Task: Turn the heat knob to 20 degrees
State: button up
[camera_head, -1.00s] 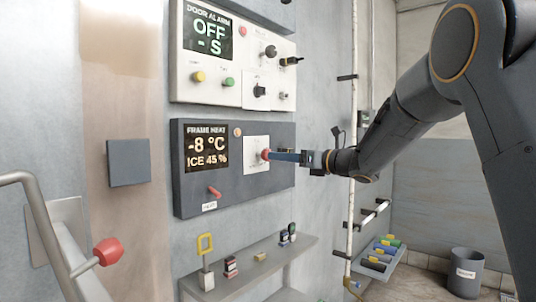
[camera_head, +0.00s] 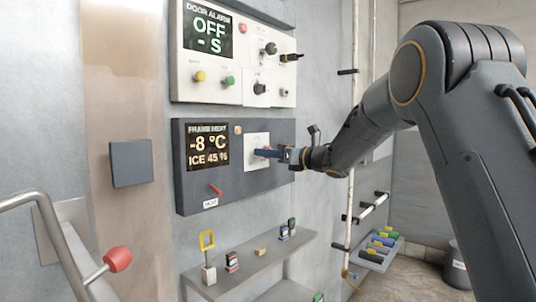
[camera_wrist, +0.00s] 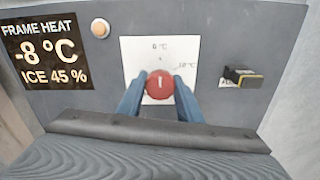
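The red heat knob (camera_wrist: 160,85) sits on a white plate (camera_wrist: 131,55) in the wrist view. Its pale mark is about upright, below a "0 °C" label; another degree label is up and right, its first digit unclear. My gripper (camera_wrist: 160,90) has one blue finger on each side of the knob, very close to it. Whether both fingers press on it cannot be told. The frame heat display (camera_wrist: 45,50) reads -8 °C and ICE 45 %; it also shows in the head view (camera_head: 208,147). There my gripper (camera_head: 258,152) is at the white plate, and the knob is hidden.
A black switch with a yellow edge (camera_wrist: 243,76) is right of the knob. A red lever (camera_head: 216,189) is below the display. The door alarm panel (camera_head: 225,82) is above. A shelf (camera_head: 256,265) with small items is below. A red-ended handle (camera_head: 117,259) stands lower left.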

jog(key=c, duration=0.4)
jog(key=shift+d, duration=0.15)
